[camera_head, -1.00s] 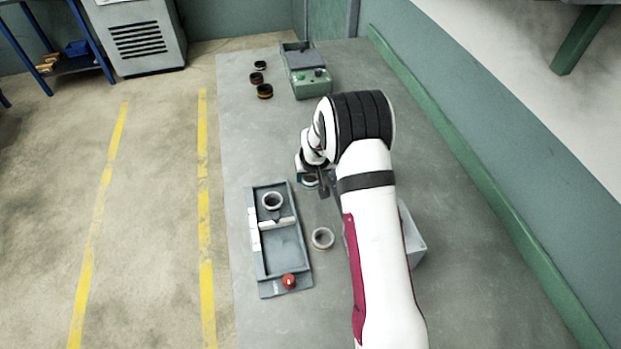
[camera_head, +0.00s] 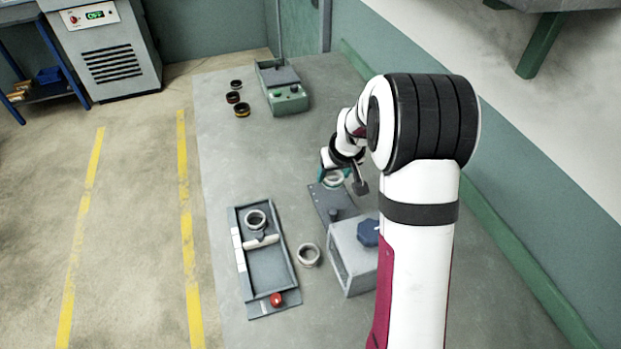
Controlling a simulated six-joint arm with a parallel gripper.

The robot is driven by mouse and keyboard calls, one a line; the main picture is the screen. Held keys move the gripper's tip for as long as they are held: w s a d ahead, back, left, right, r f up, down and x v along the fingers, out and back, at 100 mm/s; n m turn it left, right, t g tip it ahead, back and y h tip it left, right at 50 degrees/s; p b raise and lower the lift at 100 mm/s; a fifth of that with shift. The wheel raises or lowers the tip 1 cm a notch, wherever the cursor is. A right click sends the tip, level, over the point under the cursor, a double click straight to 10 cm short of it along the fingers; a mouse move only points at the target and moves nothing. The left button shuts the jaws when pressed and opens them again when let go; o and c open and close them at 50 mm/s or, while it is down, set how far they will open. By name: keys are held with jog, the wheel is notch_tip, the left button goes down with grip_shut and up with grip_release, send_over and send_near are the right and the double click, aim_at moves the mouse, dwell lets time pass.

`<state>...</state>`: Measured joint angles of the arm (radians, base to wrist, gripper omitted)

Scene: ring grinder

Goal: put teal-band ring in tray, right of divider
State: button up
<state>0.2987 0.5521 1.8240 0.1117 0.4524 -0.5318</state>
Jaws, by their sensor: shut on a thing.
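My gripper (camera_head: 335,176) is shut on a pale ring (camera_head: 334,181) with teal showing at its sides, which I take to be the teal-band ring. The gripper is above or at the far end of a dark grey plate; the gap between ring and plate is hard to judge. The grey tray (camera_head: 288,276) lies to the left and nearer, with a pale divider (camera_head: 263,243) across it. A grey ring (camera_head: 256,219) sits in the far compartment. The near compartment is empty, with a red knob (camera_head: 276,299) at its end.
A loose grey ring (camera_head: 308,255) lies between the tray and a grey box (camera_head: 350,264) with a blue knob. The dark plate (camera_head: 325,207) adjoins this box. Several dark rings (camera_head: 241,110) and a green machine (camera_head: 288,100) stand at the back. The table's middle is clear.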

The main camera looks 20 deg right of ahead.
jog(key=shift+s+d+r, duration=0.1)
jog(key=shift+s+r, duration=0.1)
jog(key=shift+s, duration=0.1)
jog(key=n+g+y, duration=0.4)
jog(key=n+y, duration=0.1)
jog(key=n, duration=1.2)
send_over(264, 269)
jog(key=d, duration=0.2)
jog(key=shift+n, duration=0.3)
jog(key=f, duration=0.9)
jog(key=shift+s+a+f, duration=0.2)
jog(key=shift+a+f, duration=0.05)
jog(key=shift+f, duration=0.25)
jog(key=shift+f, duration=0.1)
jog(key=o, duration=1.5)
jog(key=shift+c, duration=0.2)
